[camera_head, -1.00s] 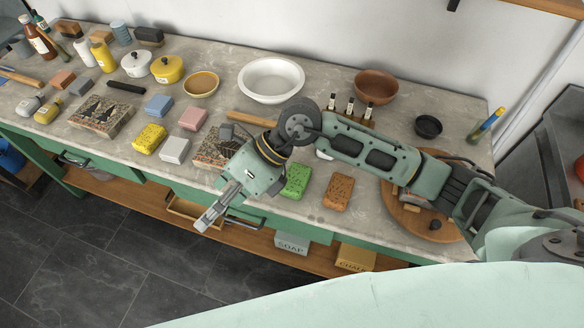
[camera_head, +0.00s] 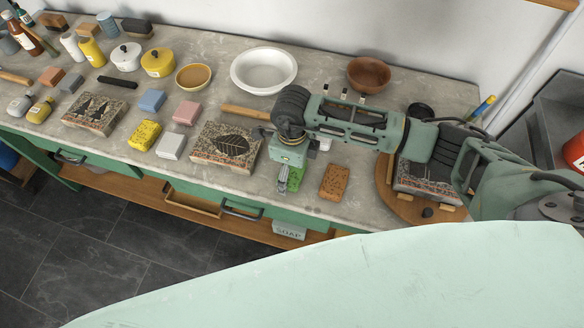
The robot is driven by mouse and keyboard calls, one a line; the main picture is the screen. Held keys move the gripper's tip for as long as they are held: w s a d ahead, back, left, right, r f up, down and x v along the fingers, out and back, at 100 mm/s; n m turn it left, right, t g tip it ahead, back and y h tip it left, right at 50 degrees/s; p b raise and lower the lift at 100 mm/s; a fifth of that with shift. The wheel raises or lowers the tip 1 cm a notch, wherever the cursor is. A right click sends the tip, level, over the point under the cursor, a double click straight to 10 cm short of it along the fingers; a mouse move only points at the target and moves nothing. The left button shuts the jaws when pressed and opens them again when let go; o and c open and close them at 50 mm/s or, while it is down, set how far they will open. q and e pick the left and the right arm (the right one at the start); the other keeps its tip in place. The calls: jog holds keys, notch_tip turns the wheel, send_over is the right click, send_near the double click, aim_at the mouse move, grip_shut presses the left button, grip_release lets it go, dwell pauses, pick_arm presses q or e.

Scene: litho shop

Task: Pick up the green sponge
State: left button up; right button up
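The green sponge (camera_head: 294,181) lies near the front edge of the counter and is mostly hidden behind my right gripper. My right gripper (camera_head: 284,187) points down, in line with the sponge in the head view. I cannot tell whether it touches the sponge or hovers above it, nor whether its fingers are open or shut. My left gripper is not in view.
An orange-brown sponge (camera_head: 334,182) lies just right of the green one. A stone block with a leaf design (camera_head: 215,157) lies just left. A round wooden board (camera_head: 383,190) is further right, and a white bowl (camera_head: 264,70) stands behind.

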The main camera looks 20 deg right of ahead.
aim_at(292, 169)
jog(key=shift+f, duration=0.25)
jog(key=c, duration=1.1)
jog(key=shift+r+b, duration=0.35)
jog(key=shift+r, duration=0.1)
notch_tip(292, 169, up, 3)
jog(key=shift+w+f+b, duration=0.1)
jog(key=shift+f+b, duration=0.05)
jog(key=shift+b, duration=0.6)
jog(key=shift+s+a+r+b, duration=0.5)
jog(key=shift+s+r, duration=0.75)
jog(key=shift+s, duration=0.7)
jog(key=shift+s+a+r+b, duration=0.5)
jog(key=shift+s+r, duration=0.75)
jog(key=shift+s, duration=0.7)
jog(key=shift+s+a+r+b, duration=0.35)
jog(key=shift+s+r+b, duration=0.2)
jog(key=shift+s+r, duration=1.05)
jog(key=shift+s+f, duration=0.3)
jog(key=shift+f, duration=0.05)
